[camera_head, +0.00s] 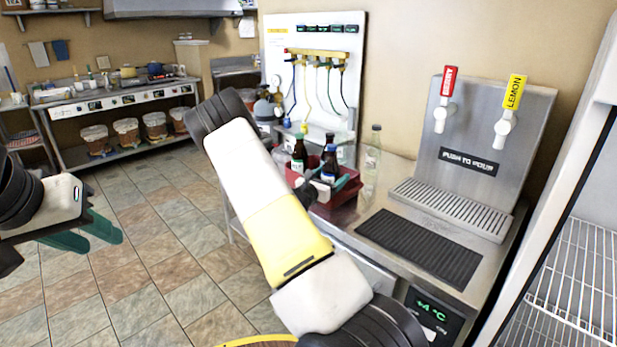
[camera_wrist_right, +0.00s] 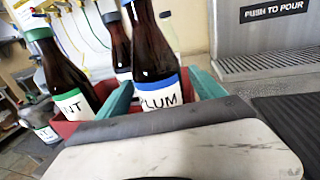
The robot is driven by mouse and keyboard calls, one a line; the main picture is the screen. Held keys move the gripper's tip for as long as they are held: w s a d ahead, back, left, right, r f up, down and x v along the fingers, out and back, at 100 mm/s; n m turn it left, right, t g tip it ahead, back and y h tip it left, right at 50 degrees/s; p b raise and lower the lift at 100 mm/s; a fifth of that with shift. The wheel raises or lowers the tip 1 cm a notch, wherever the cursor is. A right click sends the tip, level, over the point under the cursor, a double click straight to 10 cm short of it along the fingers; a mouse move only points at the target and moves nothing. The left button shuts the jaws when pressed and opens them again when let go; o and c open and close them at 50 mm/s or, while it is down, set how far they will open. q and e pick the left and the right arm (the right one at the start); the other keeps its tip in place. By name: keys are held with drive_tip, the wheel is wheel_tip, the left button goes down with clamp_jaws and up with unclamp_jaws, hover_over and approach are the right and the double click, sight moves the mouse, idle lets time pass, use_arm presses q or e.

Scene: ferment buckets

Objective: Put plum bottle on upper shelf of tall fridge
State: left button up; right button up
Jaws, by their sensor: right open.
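The plum bottle is dark with a blue-edged white label reading "LUM" in the right wrist view (camera_wrist_right: 152,55). In the head view it stands in the red crate (camera_head: 347,192) on the counter, partly hidden by my right gripper (camera_head: 318,187). In the right wrist view the teal fingers (camera_wrist_right: 163,92) are apart, one on each side of the bottle's label; I cannot tell whether they touch it. The tall fridge (camera_head: 553,225) is at the right edge, with wire shelves (camera_head: 585,265) showing. My left gripper (camera_head: 92,233) is over the floor at left, empty, fingers apart.
Other dark bottles (camera_head: 299,152) share the crate, one with a green label (camera_wrist_right: 68,85). A clear bottle (camera_head: 373,160) stands beside it. The drink dispenser (camera_head: 480,150) and black mat (camera_head: 420,247) lie between crate and fridge. The floor at left is clear.

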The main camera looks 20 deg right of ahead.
drive_tip(key=shift+c, duration=0.5)
drive_tip(key=shift+r, duration=0.1)
clamp_jaws()
